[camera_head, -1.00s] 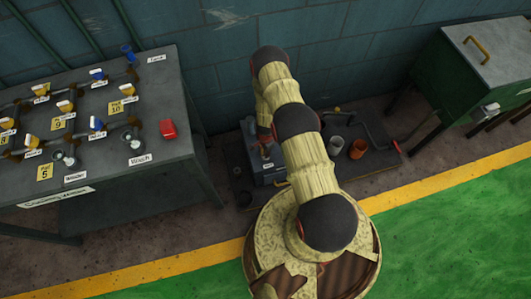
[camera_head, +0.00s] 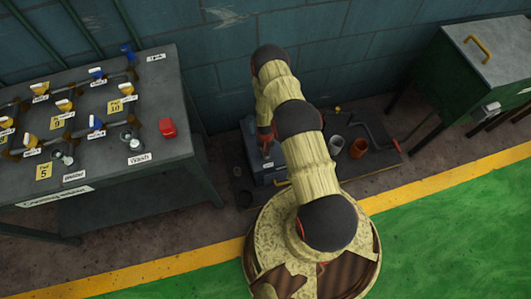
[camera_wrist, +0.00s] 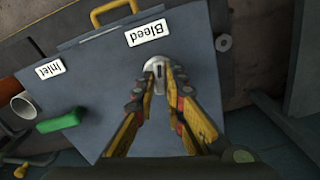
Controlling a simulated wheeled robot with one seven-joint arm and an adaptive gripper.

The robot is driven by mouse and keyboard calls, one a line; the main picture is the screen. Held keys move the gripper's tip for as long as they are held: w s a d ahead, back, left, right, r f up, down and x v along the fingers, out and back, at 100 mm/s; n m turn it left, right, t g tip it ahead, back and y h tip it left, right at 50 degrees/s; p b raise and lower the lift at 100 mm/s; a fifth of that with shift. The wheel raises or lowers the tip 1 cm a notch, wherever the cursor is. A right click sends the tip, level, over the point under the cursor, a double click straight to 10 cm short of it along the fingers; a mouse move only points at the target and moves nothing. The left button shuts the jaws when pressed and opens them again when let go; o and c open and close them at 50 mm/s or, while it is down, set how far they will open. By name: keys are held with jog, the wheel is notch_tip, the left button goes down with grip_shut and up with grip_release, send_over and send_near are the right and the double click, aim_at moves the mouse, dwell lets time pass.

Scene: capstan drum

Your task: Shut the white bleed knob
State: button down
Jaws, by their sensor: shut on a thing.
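The white bleed knob (camera_wrist: 158,64) is a small pale round knob on a grey-blue box, just beside the label "Bleed" (camera_wrist: 148,35) in the wrist view. My gripper (camera_wrist: 159,74) points down at the box and its two fingers are shut on the knob, hiding part of it. In the head view my arm reaches down to the box (camera_head: 252,151) on the low dark platform; the knob and fingertips are too small and covered to make out there.
A green handle (camera_wrist: 60,121) lies on the same box near the label "Inlet" (camera_wrist: 49,69). A yellow handle (camera_wrist: 110,10) is at the box edge. A valve table (camera_head: 150,90) stands left.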

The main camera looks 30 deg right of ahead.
jog(key=shift+n, duration=1.4)
jog(key=c, duration=1.8)
grip_release()
jog(key=shift+c, duration=0.2)
notch_tip(320, 180, up, 12)
